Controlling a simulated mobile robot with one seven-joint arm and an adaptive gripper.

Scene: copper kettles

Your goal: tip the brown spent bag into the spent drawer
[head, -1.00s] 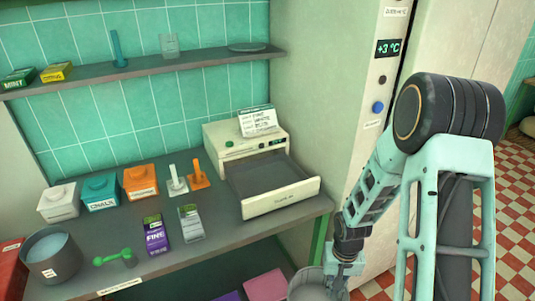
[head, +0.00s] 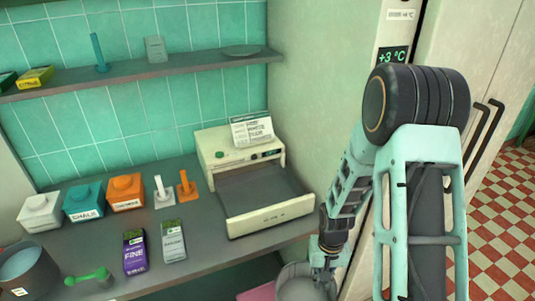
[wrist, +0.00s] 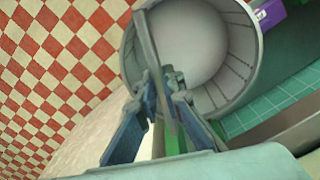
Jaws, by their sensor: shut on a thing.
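My gripper (head: 325,258) is low at the front right of the counter, below and right of the cream machine. It is shut on a grey metal bucket (head: 300,284); the wrist view shows the fingers (wrist: 168,85) at a grey bar across the bucket's mouth (wrist: 244,55), seemingly its handle. The bucket looks empty inside, with a smooth pale bottom. A drawer (head: 272,217) of the cream machine stands pulled open. Its grey inside looks empty, and its front label is too small to read. No brown bag is visible in either view.
The counter (head: 205,235) holds white, teal and orange tubs (head: 126,192), a purple FINE pack (head: 134,252), a grey pack (head: 173,241), a green scoop (head: 88,276) and a dark pot (head: 28,272). A tall pale cabinet wall stands right of the machine.

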